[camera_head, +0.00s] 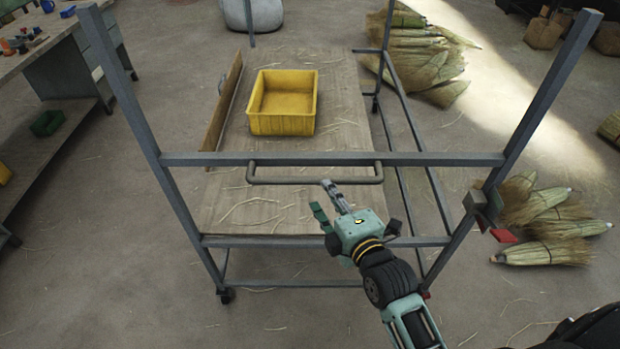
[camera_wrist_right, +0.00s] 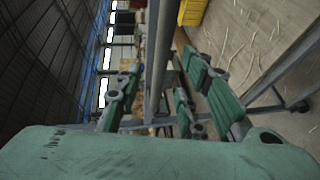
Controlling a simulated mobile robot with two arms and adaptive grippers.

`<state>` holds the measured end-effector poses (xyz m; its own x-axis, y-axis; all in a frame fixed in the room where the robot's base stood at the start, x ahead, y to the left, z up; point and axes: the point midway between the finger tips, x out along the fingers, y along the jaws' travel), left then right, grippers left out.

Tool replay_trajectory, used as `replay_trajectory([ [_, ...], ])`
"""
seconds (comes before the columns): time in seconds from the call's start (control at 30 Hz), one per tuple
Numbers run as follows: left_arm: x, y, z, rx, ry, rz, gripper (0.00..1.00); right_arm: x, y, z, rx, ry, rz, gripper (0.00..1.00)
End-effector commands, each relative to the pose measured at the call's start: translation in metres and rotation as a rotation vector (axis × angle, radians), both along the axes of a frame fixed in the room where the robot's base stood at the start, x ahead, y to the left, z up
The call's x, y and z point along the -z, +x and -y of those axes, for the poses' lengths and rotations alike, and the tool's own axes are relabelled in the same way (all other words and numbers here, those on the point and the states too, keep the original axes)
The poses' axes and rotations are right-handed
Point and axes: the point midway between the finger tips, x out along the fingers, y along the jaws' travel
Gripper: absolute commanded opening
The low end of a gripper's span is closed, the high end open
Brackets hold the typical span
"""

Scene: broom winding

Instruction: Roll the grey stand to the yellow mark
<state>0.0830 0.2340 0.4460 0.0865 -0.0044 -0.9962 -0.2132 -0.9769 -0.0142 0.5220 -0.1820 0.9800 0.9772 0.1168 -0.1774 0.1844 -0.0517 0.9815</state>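The grey stand (camera_head: 330,159) is a metal frame on casters with tall posts and a wooden deck (camera_head: 245,205). A grey handle (camera_head: 275,180) runs along its near side, below the upper crossbar. My right gripper (camera_head: 322,195) is at the near side of the stand, its fingertips close to the handle. Its fingers (camera_wrist_right: 165,100) are spread, and a grey bar of the stand passes beyond and between them in the wrist view. I cannot tell whether they touch it. My left gripper is out of view. I see no yellow floor mark.
A yellow crate (camera_head: 283,103) stands on the deck. Broom bundles lie on the right (camera_head: 545,220) and at the back (camera_head: 420,55). A workbench (camera_head: 40,140) stands at the left. The floor between the bench and the stand is mostly clear, with loose straw.

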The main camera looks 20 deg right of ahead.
Motion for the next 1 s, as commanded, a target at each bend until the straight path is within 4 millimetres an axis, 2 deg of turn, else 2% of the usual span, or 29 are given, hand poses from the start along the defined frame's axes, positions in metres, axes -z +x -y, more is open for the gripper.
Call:
replay_trajectory([
  [0.23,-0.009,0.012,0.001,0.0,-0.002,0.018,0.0,0.005,0.034,-0.004,0.0,0.002,0.0,0.35],
  [0.5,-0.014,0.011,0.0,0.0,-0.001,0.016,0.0,0.012,0.066,-0.008,0.001,0.003,0.0,0.35],
  [0.9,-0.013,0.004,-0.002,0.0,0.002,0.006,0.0,0.014,0.072,-0.009,0.0,0.003,-0.001,0.35],
  [1.0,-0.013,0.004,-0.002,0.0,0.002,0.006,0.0,0.014,0.072,-0.009,-0.001,0.003,-0.001,0.26],
])
